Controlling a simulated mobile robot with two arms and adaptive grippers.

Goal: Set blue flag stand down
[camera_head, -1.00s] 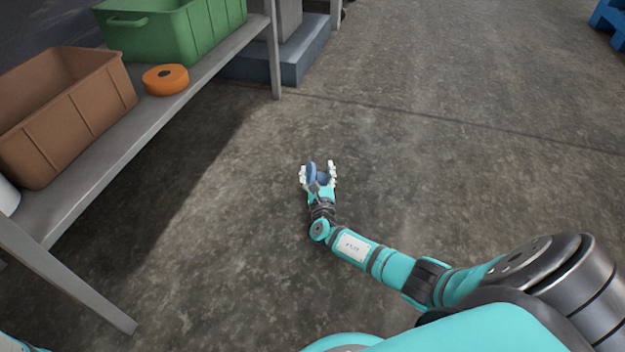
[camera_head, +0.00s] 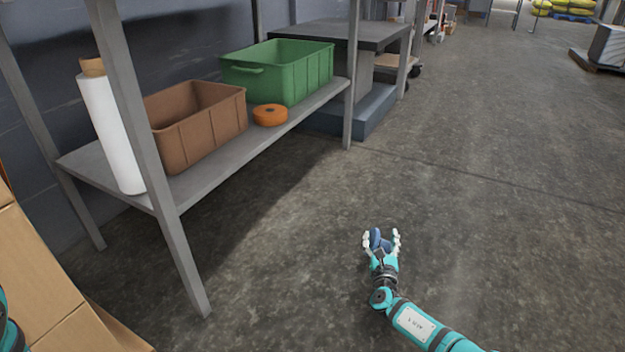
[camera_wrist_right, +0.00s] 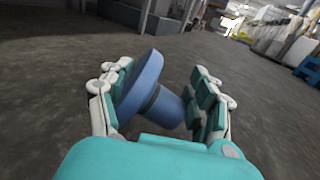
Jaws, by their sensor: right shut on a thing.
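The blue flag stand (camera_wrist_right: 146,88) is held between the fingers of my right gripper (camera_wrist_right: 170,95) in the right wrist view. Its wide round disc leans against the left finger, and its narrower part points toward the right finger. In the head view the blue stand (camera_head: 377,240) shows small between the fingers of my right gripper (camera_head: 382,242), above the bare concrete floor. My left gripper is not in view; only a bit of teal shows at the left edge.
Cardboard boxes (camera_head: 45,285) stand at lower left. The floor (camera_head: 480,230) at right is clear.

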